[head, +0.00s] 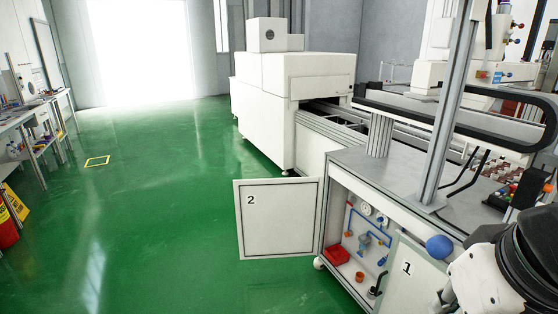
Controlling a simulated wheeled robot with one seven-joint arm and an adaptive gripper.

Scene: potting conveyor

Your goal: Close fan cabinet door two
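Cabinet door two (278,217), a white panel with a grey frame and a black "2", stands open. It swings out to the left from the left side of the open cabinet (326,236). Its free edge is over the green floor. Door one (415,277), marked "1", is to the right of the opening; its lower part is cut off by the picture edge, and I cannot tell whether it is fully shut. Part of my arm shows at the lower right, in front of door one's right side. My gripper's fingers are not visible.
A white machine (290,105) stands behind. The green floor (150,210) left of door two is clear.

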